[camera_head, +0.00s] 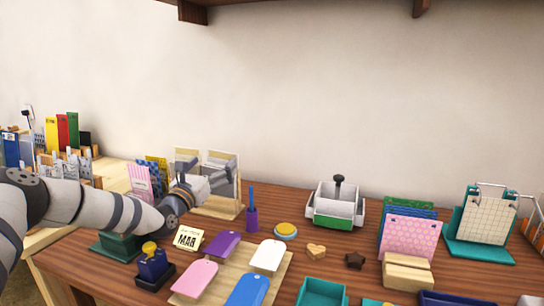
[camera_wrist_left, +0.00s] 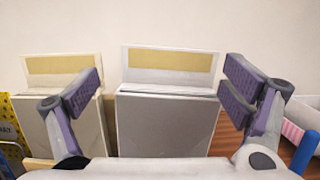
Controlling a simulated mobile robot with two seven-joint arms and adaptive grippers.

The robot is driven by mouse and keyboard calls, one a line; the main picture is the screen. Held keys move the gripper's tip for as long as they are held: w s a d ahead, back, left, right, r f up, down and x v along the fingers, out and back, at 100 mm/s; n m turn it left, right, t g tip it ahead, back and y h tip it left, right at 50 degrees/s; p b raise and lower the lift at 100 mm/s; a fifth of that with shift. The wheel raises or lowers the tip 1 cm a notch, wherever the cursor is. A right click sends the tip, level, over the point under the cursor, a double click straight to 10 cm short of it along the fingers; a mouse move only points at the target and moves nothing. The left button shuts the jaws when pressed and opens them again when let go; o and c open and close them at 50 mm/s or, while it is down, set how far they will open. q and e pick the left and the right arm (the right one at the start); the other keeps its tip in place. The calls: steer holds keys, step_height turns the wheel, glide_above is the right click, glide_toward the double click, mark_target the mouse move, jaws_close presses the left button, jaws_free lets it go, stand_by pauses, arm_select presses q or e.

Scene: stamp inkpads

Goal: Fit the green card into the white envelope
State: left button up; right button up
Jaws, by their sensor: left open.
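Two pale upright panels with tan strips at their tops stand side by side in a wooden holder (camera_head: 228,210) at the back of the desk; they look like open envelopes. In the left wrist view the right one (camera_wrist_left: 166,125) is grey-white and the left one (camera_wrist_left: 70,122) is cream. My left gripper (camera_head: 224,176) is in front of them, open and empty. Its fingers (camera_wrist_left: 162,92) are spread on either side of the right panel. A green sheet (camera_head: 408,203) shows behind blue and pink ones at the right; I cannot tell if it is the green card. My right gripper is out of view.
A pen cup (camera_head: 252,218) stands right of the holder. Tags lie on a wooden board (camera_head: 284,270) in front. A stamp (camera_head: 153,265) and a calendar block (camera_head: 188,240) are below my left arm. A caddy (camera_head: 336,205) stands further right.

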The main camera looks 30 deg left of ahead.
arm_select(q)
step_height(320, 180, up, 15)
steer(key=p, duration=0.4)
steer(key=d+f+m+g+h, duration=0.2)
steer(key=d+m+g+h, duration=0.1)
steer(key=d, duration=0.7)
steer(key=d+f+m+g+h, duration=0.2)
steer(key=d+m+h, duration=0.3)
steer(key=d, duration=0.4)
steer(key=d+f+m+g+h+p, duration=0.1)
steer(key=d+g+h, duration=0.4)
steer(key=d, duration=0.5)
steer(key=s+f+m+h, duration=0.1)
steer(key=m, duration=0.1)
steer(key=shift+d+f+m+h, duration=0.2)
steer(key=shift+d+m+h, duration=0.1)
steer(key=shift+m, duration=0.1)
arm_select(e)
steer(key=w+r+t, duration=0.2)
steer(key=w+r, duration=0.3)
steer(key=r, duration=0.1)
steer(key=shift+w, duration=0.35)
arm_select(q)
steer(key=shift+f, duration=0.1)
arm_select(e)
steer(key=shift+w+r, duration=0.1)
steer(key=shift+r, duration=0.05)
